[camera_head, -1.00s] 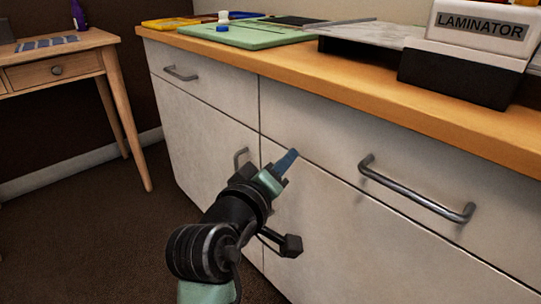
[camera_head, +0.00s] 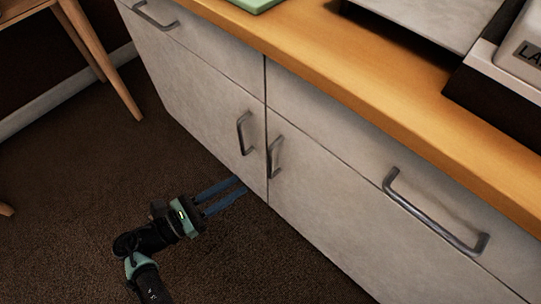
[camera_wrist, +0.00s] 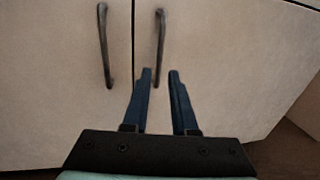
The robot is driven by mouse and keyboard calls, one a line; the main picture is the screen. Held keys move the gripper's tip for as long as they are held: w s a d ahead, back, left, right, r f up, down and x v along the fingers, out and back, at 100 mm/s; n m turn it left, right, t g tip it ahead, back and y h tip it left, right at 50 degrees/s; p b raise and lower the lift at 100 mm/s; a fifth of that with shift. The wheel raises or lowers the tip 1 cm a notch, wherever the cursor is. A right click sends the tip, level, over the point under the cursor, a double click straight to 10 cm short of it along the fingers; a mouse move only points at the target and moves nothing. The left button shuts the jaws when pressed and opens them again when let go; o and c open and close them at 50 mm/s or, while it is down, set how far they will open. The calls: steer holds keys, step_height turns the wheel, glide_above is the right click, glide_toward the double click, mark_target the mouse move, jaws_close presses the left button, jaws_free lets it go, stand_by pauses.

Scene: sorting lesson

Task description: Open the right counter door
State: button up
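The counter has two lower doors side by side. The right counter door (camera_head: 330,215) is closed, and its vertical metal handle (camera_head: 275,157) is near the door's left edge. The left door (camera_head: 200,110) is closed too, with its handle (camera_head: 243,133) close beside. My gripper (camera_head: 241,186) is open and empty in front of the doors, with blue fingers apart. In the wrist view, the fingertips (camera_wrist: 160,72) point toward the right door's handle (camera_wrist: 160,45), which lies just beyond them; the left door's handle (camera_wrist: 104,45) is to the left. No contact with a handle is visible.
Drawers with horizontal handles sit above the doors, the right one's handle (camera_head: 432,212) jutting out. The wooden countertop (camera_head: 330,55) overhangs and carries a laminator (camera_head: 515,75). A table leg (camera_head: 100,60) stands at left. Carpet (camera_head: 80,200) in front is clear.

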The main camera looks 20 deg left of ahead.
mark_target(269, 166)
steer(key=b+x, duration=0.3)
steer(key=x, duration=0.6)
steer(key=shift+w+d+f, duration=0.15)
steer(key=shift+w, duration=0.05)
steer(key=shift+w+d, duration=0.25)
steer(key=shift+w, duration=0.15)
jaws_close()
stand_by(0.7)
